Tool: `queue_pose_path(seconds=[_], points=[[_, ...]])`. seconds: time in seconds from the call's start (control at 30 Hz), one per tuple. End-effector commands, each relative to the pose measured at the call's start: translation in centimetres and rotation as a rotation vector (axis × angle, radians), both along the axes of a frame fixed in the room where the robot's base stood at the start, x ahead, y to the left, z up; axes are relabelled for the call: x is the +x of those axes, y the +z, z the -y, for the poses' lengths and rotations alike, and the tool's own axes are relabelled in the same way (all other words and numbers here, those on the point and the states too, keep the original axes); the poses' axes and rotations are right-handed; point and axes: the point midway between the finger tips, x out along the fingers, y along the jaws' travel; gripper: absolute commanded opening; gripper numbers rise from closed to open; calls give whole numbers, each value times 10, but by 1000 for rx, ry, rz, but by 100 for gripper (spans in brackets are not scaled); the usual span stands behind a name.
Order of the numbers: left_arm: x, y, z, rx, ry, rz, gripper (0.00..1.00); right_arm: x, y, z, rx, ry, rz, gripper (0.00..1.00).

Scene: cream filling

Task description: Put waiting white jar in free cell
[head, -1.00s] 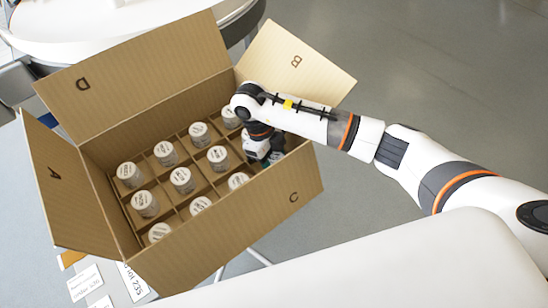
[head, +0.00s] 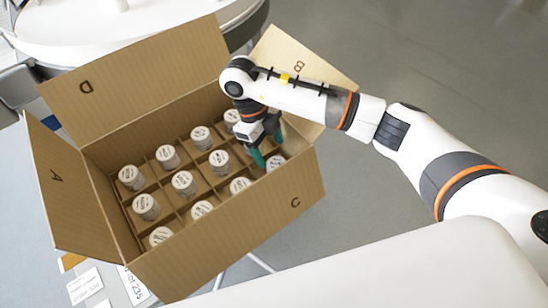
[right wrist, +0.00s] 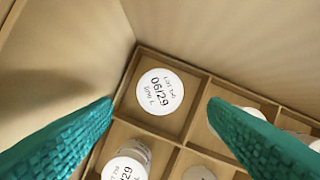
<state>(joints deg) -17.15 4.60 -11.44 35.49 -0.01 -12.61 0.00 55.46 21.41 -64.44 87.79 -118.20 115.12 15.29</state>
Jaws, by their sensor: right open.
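The cardboard box (head: 245,218) stands open, with dividers making a grid of cells. White round-lidded jars stand upright in the cells, such as one jar (head: 183,183) near the middle. A white jar (head: 275,162) stands in the corner cell between flaps B and C. In the right wrist view this jar (right wrist: 160,91), its lid marked 06/29, sits down in its cell against the box walls. My right gripper (head: 270,152) is open, its teal fingers above that cell and apart from the jar. It hides a neighbouring cell in the head view. My left gripper is out of view.
The box flaps (head: 128,85) stand folded outward on all sides. Printed cards (head: 84,286) lie on the table at the lower left. A round white table (head: 150,25) is at the back. The grey floor at right is clear apart from my arm.

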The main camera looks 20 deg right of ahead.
Motion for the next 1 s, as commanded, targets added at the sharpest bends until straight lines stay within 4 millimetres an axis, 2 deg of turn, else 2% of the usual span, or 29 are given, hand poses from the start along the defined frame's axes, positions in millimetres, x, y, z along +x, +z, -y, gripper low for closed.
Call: queue_pose_path(seconds=[0.03, 0.1, 0.3, 0.9, 1.0], points=[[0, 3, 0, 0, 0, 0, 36, 4, 14, -1, -2, 1, 6, 68], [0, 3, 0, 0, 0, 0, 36, 7, 25, -4, -2, 0, 4, 68], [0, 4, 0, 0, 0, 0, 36, 11, 46, -9, -1, -2, 1, 68], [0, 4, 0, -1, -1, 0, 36, 11, 50, -10, 0, -1, -1, 68], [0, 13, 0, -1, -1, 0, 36, 11, 59, -10, 0, -1, 0, 68]])
